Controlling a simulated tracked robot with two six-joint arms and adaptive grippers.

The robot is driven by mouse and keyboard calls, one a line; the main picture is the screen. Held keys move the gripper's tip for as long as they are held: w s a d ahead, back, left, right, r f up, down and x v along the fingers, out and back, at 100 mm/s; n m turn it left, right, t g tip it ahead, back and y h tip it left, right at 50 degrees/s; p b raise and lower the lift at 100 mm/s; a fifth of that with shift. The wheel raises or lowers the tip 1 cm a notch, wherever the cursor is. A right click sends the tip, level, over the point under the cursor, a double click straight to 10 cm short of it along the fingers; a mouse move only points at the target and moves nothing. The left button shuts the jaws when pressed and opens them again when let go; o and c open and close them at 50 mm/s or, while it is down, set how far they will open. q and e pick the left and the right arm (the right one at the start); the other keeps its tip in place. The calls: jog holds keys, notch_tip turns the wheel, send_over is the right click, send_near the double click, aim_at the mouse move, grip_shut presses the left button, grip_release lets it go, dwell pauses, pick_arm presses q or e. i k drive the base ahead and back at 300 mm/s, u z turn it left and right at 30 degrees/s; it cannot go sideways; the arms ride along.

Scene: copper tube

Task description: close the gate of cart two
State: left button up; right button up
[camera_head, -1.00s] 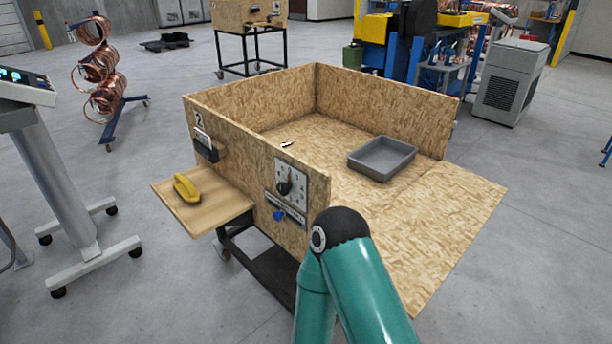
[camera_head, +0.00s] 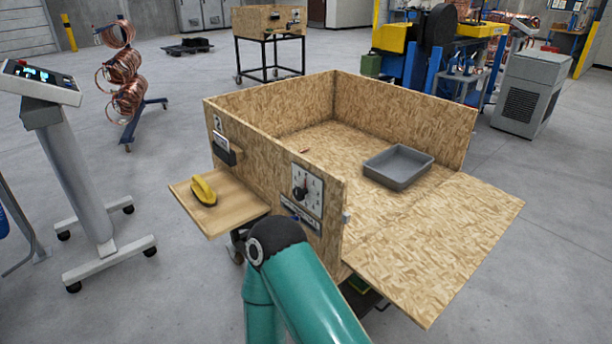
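Cart two (camera_head: 260,150) is an open chipboard box with a "2" on its front panel. Its gate (camera_head: 445,240) is a chipboard panel folded down and outward at the right front, lying about level with the cart floor, so that side of the box is open. A small metal latch piece (camera_head: 346,216) shows on the panel's end edge beside the opening. A teal arm link of mine crosses the bottom in front of the cart and hides part of its lower front. Neither gripper is in view.
A grey tray (camera_head: 398,166) lies inside the cart, close to the gate. A yellow-handled tool (camera_head: 203,191) rests on the side shelf (camera_head: 235,209). A console stand (camera_head: 75,170) stands at left. The floor right of the gate (camera_head: 550,220) is clear.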

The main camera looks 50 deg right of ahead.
aim_at(419, 263)
jog(key=u, duration=0.1)
jog(key=i, duration=1.55)
jog(key=z, duration=1.9)
jog(key=k, duration=0.45)
jog(key=z, duration=0.5)
jog(key=i, duration=0.9)
jog(key=z, duration=0.05)
